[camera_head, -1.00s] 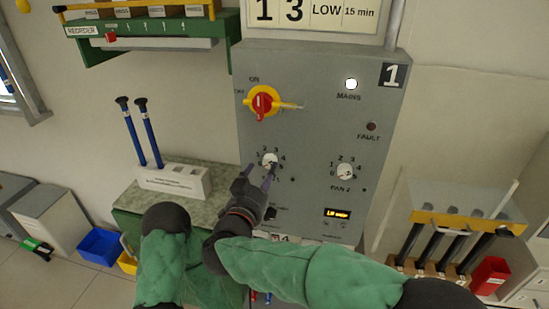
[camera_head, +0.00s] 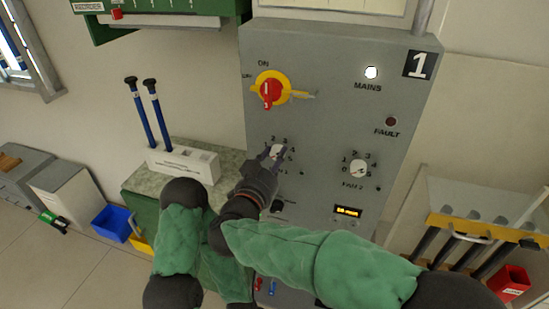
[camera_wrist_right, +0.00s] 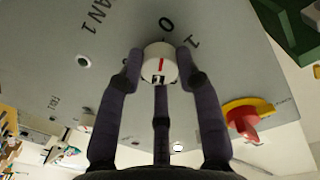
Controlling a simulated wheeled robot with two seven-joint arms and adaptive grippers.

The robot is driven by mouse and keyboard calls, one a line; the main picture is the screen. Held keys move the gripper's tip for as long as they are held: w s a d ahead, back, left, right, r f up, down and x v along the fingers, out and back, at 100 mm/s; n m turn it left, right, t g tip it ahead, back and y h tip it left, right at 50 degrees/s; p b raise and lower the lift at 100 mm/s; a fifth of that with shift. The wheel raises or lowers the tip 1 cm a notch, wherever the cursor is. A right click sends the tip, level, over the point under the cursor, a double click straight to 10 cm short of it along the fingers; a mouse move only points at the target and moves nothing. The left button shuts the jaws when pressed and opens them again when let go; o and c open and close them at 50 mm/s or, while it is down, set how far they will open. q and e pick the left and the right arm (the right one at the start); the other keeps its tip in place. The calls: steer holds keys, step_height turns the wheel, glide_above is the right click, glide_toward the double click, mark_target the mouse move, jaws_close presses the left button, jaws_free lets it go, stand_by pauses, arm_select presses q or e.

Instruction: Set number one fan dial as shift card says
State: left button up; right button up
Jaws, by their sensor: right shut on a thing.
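The number one fan dial (camera_head: 279,151) is a small white knob on the grey panel, with numbers around it. My right gripper (camera_head: 271,158) is at it from below left, its fingers shut on the knob. In the right wrist view the dial (camera_wrist_right: 160,63) sits between the fingertips, and a red line shows on its face. A "0" and a "1" are printed beyond it; which number the line marks I cannot tell. The shift card (camera_head: 335,8) is cut off at the top edge, so its text is hidden. My left gripper is out of view.
A red and yellow switch (camera_head: 270,90) is above the held dial. A white rack (camera_head: 184,160) with two blue rods stands left. A red bin (camera_head: 510,283) is at lower right.

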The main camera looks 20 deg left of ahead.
steer(key=shift+m, duration=0.4)
steer(key=m+b, duration=0.1)
steer(key=m, duration=0.2)
steer(key=shift+m, duration=0.4)
steer(key=m+b, duration=0.2)
steer(key=m, duration=0.2)
steer(key=shift+m+g, duration=0.3)
steer(key=shift+m, duration=0.1)
steer(key=shift+b, duration=0.3)
steer(key=o, duration=1.2)
steer(key=shift+c, duration=0.2)
steer(key=s, duration=1.2)
steer(key=shift+a+r, duration=0.25)
steer(key=shift+a, duration=0.2)
